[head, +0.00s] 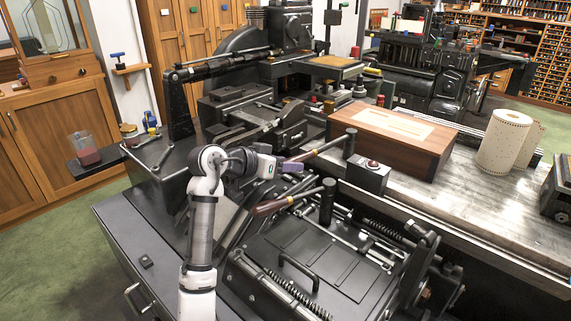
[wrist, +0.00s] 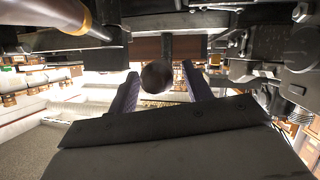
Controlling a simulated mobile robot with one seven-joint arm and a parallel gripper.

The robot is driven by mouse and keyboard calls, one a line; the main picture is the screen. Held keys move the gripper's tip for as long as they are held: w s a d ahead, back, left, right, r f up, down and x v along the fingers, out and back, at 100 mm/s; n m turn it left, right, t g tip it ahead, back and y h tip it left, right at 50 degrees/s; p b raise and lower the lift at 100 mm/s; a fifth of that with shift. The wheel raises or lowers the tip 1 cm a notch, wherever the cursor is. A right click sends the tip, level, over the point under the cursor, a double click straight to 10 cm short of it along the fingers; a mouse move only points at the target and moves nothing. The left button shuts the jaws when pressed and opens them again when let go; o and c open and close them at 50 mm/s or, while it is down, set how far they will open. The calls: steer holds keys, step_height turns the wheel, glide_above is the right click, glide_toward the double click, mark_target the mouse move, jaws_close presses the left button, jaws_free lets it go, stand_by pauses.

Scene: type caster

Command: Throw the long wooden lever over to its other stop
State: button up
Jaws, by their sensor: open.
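Two wooden-handled levers show in the head view; I cannot tell for certain which is the long one. The far wooden lever (head: 318,149) slants up right from my fingertips to a black post. The near wooden lever (head: 272,206) lies lower, its metal rod running to another black post; a wooden handle also shows top left in the wrist view (wrist: 50,14). My gripper (head: 291,167) is open at the far lever's left end. In the wrist view, a dark round end (wrist: 156,77) appears between my gripper's spread fingers (wrist: 160,88); contact is unclear.
The black casting machine (head: 310,265) with rods and springs fills the space below and around the levers. A small black box with a red button (head: 368,175) and a wooden box (head: 390,143) stand to the right. A perforated paper roll (head: 503,141) stands on the metal bench.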

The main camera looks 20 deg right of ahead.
steer(key=b+v, duration=0.2)
steer(key=v, duration=1.1)
steer(key=shift+a, duration=0.2)
steer(key=shift+s+r, duration=0.15)
